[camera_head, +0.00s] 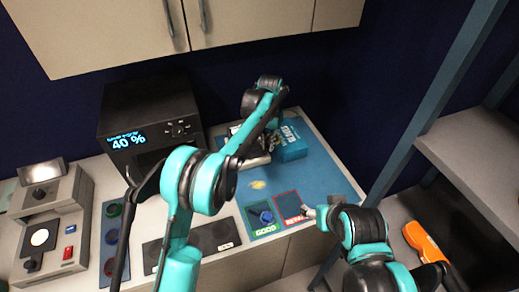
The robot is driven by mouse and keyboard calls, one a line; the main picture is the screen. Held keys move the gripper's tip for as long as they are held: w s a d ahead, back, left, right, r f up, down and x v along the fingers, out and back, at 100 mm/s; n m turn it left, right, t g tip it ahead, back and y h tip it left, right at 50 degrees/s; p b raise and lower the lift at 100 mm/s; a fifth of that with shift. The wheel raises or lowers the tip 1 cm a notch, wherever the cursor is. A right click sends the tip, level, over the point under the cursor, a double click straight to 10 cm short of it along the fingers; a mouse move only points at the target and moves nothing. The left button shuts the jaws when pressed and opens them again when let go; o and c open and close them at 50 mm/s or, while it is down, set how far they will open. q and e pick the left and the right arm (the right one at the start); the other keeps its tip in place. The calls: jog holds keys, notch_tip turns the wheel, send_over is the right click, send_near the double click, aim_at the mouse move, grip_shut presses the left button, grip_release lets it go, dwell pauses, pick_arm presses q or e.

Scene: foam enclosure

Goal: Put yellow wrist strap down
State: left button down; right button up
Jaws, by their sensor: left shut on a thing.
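A small pale yellow patch (257,184), which looks like the yellow wrist strap, shows against the blue mat (327,172) on the worktop. It is small and blurred, and I cannot tell whether it touches the mat. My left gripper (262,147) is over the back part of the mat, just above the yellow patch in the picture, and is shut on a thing. My own arm partly hides its fingers and the grip. My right gripper (309,211) is low at the mat's front right edge, beside the red-framed area (288,204); its finger opening is too small to judge.
A blue box (291,145) stands right behind the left gripper. A green GOOD area (262,217) holds a round blue thing. A black device reading 40 % (150,125) and a grey control panel (50,225) stand left. Shelves (475,165) and an orange tool (424,241) are right.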

pick_arm(q)
send_over(250, 154)
notch_tip(250, 154, down, 6)
jog(key=shift+d+r+b, duration=0.1)
jog(key=shift+b, duration=0.3)
jog(key=shift+w+f+b, duration=0.1)
jog(key=shift+f+b, duration=0.25)
jog(key=shift+f, duration=1.7)
jog(key=shift+f, duration=0.2)
jog(key=c, duration=1.5)
grip_release()
jog(key=shift+c, duration=0.2)
jog(key=shift+r, duration=0.15)
